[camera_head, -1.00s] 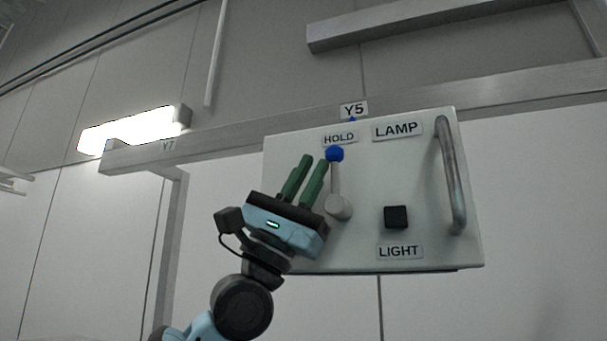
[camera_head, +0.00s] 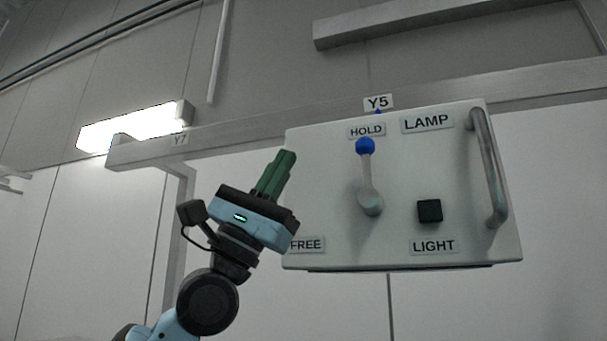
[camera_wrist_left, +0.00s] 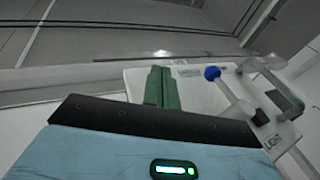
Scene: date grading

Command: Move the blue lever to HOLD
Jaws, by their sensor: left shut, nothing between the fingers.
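The blue lever (camera_head: 366,147) has a blue ball knob on a grey arm and points up, its knob just below the HOLD label (camera_head: 366,131). The FREE label (camera_head: 306,244) is at the panel's lower left, partly behind my gripper. My left gripper (camera_head: 284,160) is shut and empty, with green fingers, left of the lever and apart from it. In the left wrist view the shut fingers (camera_wrist_left: 161,84) point at the panel's edge, and the blue knob (camera_wrist_left: 212,73) is to their right. My right gripper is not in view.
The white panel (camera_head: 330,190) carries a black LIGHT button (camera_head: 430,211), a LAMP label (camera_head: 426,122) and a metal handle (camera_head: 489,168) on its right. A grey rail (camera_head: 240,132) runs behind it.

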